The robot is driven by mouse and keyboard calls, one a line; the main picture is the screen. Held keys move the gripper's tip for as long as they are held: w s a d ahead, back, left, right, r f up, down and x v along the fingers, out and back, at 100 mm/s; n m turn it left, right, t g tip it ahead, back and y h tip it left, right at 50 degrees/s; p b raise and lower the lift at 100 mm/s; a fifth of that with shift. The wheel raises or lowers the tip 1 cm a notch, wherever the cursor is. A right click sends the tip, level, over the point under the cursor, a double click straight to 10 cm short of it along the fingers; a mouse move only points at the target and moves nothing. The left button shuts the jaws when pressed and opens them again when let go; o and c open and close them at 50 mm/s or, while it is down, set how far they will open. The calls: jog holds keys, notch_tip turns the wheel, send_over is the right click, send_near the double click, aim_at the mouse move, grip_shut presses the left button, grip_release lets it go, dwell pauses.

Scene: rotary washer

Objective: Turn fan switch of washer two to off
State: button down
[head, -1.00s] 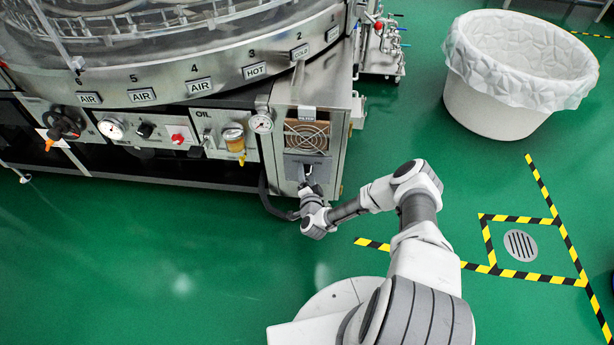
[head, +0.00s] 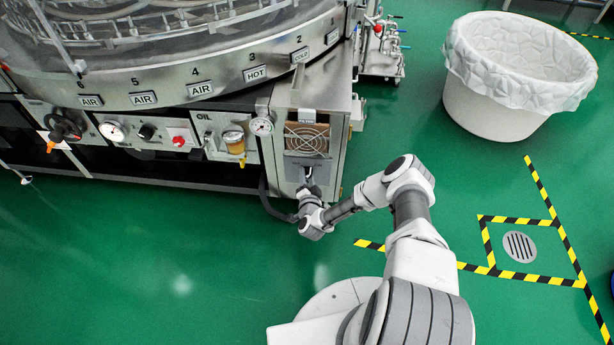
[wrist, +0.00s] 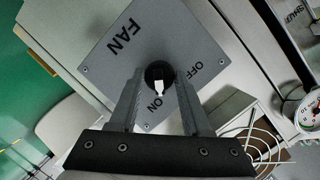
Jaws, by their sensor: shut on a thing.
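The fan switch is a round black knob (wrist: 158,72) with a white pointer, on a grey plate (wrist: 115,62) lettered FAN, OFF and ON. The plate appears tilted in the wrist view. The white pointer points toward the ON lettering. My gripper (wrist: 160,80) has one finger on each side of the knob and is shut on it. In the head view my gripper (head: 308,184) is at the small grey panel (head: 308,169) below the fan grille on the washer's steel cabinet. The knob is too small to make out there.
The round washer (head: 220,70) with numbered AIR and HOT labels fills the upper left. Gauges and valves line its front. A white lined bin (head: 500,105) stands at the upper right. Green floor is open at the lower left.

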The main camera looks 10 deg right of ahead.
jog(key=shift+a+f+n+g+h+b, duration=0.1)
jog(key=shift+n+g+h+b, duration=0.15)
jog(key=shift+n+h, duration=1.25)
jog(key=shift+a+n+g+h+b, duration=0.2)
jog(key=shift+n+h, duration=0.15)
jog(key=shift+n, duration=2.3)
jog(key=shift+a+f+n+g+h+b, duration=0.2)
jog(key=shift+n+h, duration=0.75)
jog(key=shift+n, duration=1.1)
jog(key=shift+d+r, duration=0.15)
jog(key=shift+d, duration=0.05)
jog(key=shift+c, duration=1.8)
grip_release()
jog(key=shift+r, duration=0.1)
